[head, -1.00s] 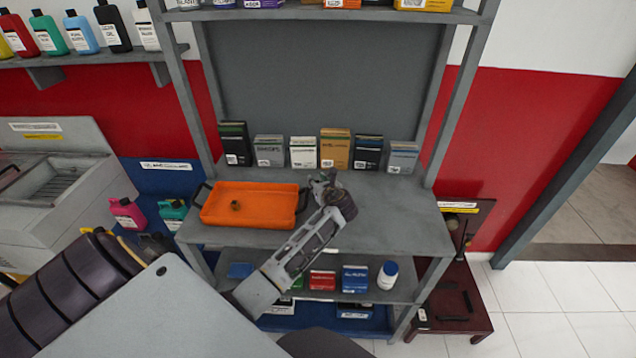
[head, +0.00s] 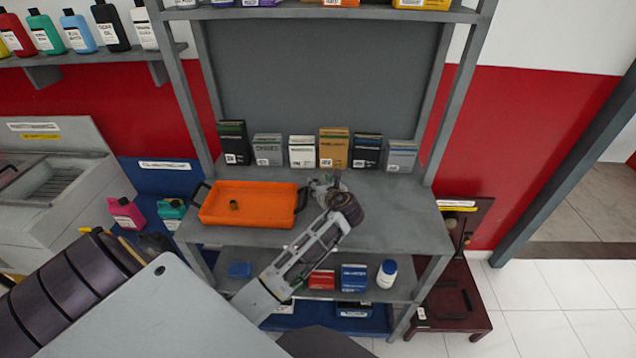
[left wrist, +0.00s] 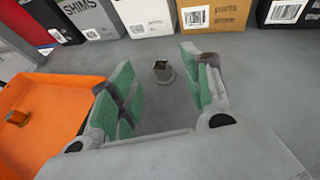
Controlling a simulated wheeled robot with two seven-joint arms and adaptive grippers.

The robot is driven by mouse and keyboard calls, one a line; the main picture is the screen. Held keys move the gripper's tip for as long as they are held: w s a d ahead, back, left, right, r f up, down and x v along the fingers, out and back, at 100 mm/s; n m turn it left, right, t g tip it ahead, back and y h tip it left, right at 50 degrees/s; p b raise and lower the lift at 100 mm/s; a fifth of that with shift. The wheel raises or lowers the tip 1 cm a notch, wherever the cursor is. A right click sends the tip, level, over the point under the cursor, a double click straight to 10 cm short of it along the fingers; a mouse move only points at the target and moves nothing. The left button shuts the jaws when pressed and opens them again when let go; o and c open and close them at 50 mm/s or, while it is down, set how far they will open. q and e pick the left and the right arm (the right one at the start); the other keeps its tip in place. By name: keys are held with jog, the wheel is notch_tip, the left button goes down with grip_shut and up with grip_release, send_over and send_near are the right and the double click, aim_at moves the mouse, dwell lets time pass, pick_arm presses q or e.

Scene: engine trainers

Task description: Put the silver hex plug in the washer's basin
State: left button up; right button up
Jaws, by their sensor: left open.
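The silver hex plug (left wrist: 162,72) stands on the grey bench top and shows in the left wrist view, between and just beyond the open fingers. In the head view I cannot make it out beside the gripper. My left gripper (head: 323,184) is open and low over the bench, right of the orange tray. Its green-padded fingers also show in the left wrist view (left wrist: 157,62), with nothing held. The washer (head: 85,200) is the grey unit at the far left, with its basin (head: 58,185) open at the top. My right gripper is out of view.
The orange tray (head: 215,215) holds a brass-coloured plug (head: 234,205). Several boxes (head: 334,148) line the back of the bench (head: 400,220). Pink (head: 125,212) and teal (head: 172,212) jugs stand between washer and bench. The bench's right side is clear.

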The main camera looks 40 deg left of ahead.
pick_arm(q)
jog(key=shift+v, duration=3.9)
jog(key=shift+w+r, duration=0.1)
jog(key=shift+c, duration=0.4)
